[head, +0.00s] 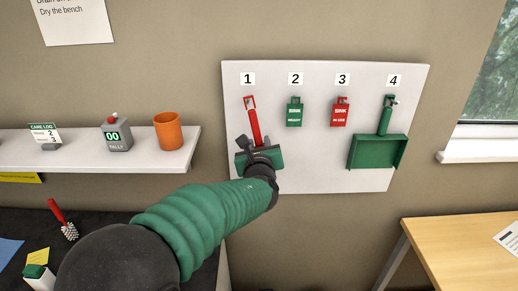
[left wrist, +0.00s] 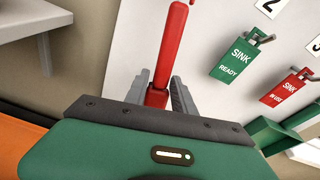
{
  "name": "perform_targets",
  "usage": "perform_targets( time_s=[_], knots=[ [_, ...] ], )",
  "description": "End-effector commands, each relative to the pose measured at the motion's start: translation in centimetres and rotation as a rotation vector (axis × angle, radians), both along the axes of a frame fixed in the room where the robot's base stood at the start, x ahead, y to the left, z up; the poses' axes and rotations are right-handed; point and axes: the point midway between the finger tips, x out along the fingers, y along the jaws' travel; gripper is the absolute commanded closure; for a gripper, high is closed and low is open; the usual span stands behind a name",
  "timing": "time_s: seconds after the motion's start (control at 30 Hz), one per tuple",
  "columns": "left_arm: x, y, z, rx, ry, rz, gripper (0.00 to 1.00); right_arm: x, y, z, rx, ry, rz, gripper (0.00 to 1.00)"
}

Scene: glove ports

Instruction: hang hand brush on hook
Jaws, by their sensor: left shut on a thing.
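The hand brush shows as a red handle (head: 254,127) with a loop at its top, upright in front of the white board (head: 320,165) under number 1. My left gripper (head: 258,148) is shut on the lower part of the red handle. In the left wrist view the handle (left wrist: 173,45) stands between the two grey fingers (left wrist: 160,95). The brush head is hidden behind the gripper. The loop is at the hook place under number 1, but I cannot tell whether it is around the hook or only in front of it. My right gripper is not in view.
A green sink tag (head: 294,112), a red sink tag (head: 340,112) and a green dustpan (head: 378,150) hang to the right. A shelf (head: 172,160) with an orange cup (head: 168,130) is at left. Another red brush (head: 63,220) lies below it. A wooden table (head: 460,240) is at lower right.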

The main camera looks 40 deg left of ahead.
Motion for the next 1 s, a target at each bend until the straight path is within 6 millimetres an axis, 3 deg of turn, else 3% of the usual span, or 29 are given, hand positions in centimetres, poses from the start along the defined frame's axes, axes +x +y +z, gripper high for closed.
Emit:
perform_targets(
  time_s=[0.17,0.5,1.0],
  knots=[
    [1.1,0.8,-0.1,0.003,0.002,-0.002,1.00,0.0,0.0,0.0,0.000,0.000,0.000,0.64],
    [2.0,1.6,-1.2,0.000,0.001,-0.002,1.00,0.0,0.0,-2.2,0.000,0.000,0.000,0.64],
    [2.1,1.6,-1.2,0.000,0.004,-0.003,1.00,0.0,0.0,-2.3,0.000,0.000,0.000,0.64]
  ],
)
